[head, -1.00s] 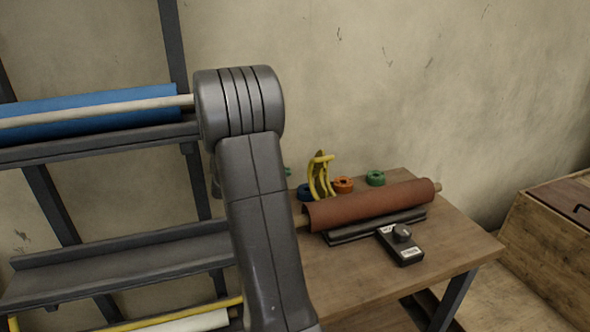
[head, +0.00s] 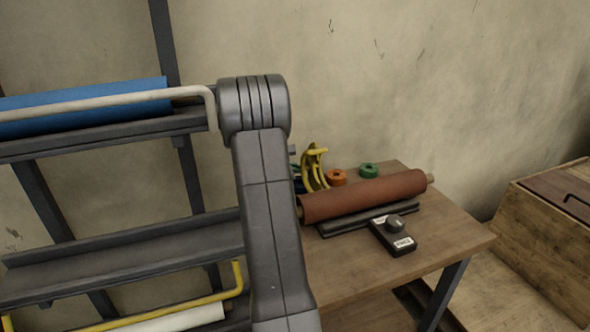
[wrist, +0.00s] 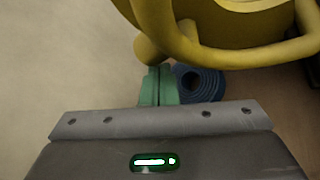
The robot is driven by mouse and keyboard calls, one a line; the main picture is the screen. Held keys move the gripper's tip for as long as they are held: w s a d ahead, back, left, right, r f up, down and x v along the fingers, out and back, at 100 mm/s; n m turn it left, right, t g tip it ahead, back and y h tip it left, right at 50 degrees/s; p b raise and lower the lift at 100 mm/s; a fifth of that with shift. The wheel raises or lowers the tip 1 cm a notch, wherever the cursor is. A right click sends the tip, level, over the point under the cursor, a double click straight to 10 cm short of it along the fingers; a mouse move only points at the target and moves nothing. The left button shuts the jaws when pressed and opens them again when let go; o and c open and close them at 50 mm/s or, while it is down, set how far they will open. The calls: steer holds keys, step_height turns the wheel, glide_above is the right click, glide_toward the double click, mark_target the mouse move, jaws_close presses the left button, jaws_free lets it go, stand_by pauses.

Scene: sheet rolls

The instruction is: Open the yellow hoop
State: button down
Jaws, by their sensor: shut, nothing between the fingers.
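The yellow hoop (head: 168,308) is a thin bar along the lowest visible rack level, at the lower left of the head view. Its right end bends upward beside my arm. A white roll (head: 185,320) lies behind it. My gripper shows in the wrist view, its green fingers (wrist: 159,72) shut and empty. They are close to a yellow curved object (wrist: 215,40) and a blue ring roll (wrist: 198,82); I cannot tell whether they touch. The yellow curved object also stands on the table in the head view (head: 315,165), well right of the hoop. My arm hides most of the gripper there.
The table (head: 360,262) holds a brown roll (head: 365,195), a black device (head: 393,236), and orange (head: 337,177) and green (head: 369,170) ring rolls. The rack (head: 120,252) carries a blue roll (head: 85,108) behind a white hoop (head: 110,98). A wooden box (head: 545,245) stands at right.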

steer(key=shift+b, duration=1.1)
steer(key=r+t+b, duration=0.1)
steer(key=b, duration=0.2)
steer(key=shift+s+d+m, duration=0.1)
steer(key=shift+s+m, duration=0.05)
steer(key=shift+m, duration=0.25)
steer(key=shift+s+r+t+b, duration=0.15)
steer(key=shift+r+t+b, duration=0.15)
steer(key=shift+r+b, duration=0.65)
steer(key=shift+f, duration=0.2)
